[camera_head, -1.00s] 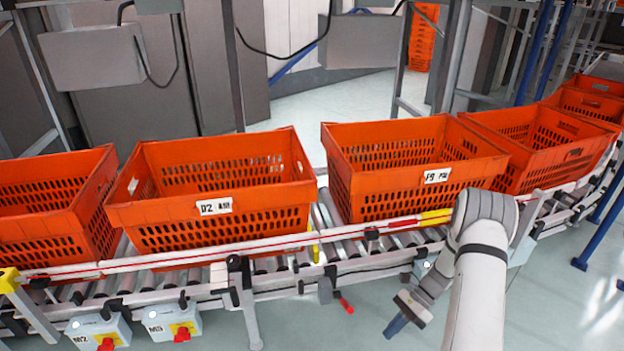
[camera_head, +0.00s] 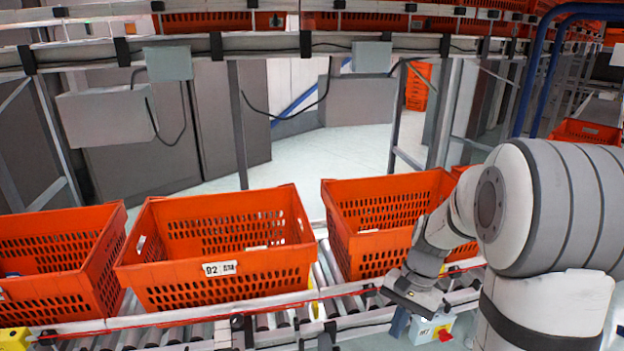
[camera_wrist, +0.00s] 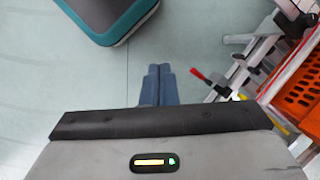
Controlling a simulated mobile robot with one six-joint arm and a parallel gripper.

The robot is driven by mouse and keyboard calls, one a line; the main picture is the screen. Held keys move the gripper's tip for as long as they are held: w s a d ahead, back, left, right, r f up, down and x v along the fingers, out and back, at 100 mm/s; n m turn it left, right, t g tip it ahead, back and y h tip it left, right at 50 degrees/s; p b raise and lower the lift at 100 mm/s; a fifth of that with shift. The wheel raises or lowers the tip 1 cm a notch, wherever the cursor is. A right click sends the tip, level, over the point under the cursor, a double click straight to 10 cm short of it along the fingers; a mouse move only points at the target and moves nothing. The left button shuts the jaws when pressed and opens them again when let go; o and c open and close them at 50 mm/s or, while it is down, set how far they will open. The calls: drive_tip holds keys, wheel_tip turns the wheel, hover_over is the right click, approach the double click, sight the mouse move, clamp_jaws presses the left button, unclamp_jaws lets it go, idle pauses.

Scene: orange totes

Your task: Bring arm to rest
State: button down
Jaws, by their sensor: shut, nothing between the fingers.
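My arm reaches in from the right of the head view and hangs in front of the conveyor. My gripper (camera_head: 397,326) points down at the conveyor's near edge, in front of the tote right of centre. In the wrist view my gripper (camera_wrist: 158,72) shows its two blue fingers side by side and together, with nothing between them. Pale floor (camera_wrist: 160,30) lies beyond the fingertips.
Orange totes stand on the roller conveyor: one labelled 92 (camera_head: 217,282), one at the left (camera_head: 55,284) and one partly behind my arm (camera_head: 385,236). A control box (camera_head: 432,328) sits near my gripper. A teal-edged dark body (camera_wrist: 105,20) shows top left in the wrist view.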

drive_tip(key=s+a+r+n+t+h+p, duration=0.1)
drive_tip(key=s+r+n+t+p, duration=0.1)
drive_tip(key=s+r, duration=0.4)
drive_tip(key=s+a+r+n+t+h+p, duration=0.1)
drive_tip(key=s+r+n+t+p, duration=0.2)
drive_tip(key=r, duration=0.9)
drive_tip(key=s+n+p, duration=0.2)
drive_tip(key=s, duration=0.1)
drive_tip(key=shift+s+a+h+p, duration=0.25)
drive_tip(key=shift+a+h+p, duration=0.05)
drive_tip(key=shift+h, duration=0.1)
drive_tip(key=shift+r, duration=0.1)
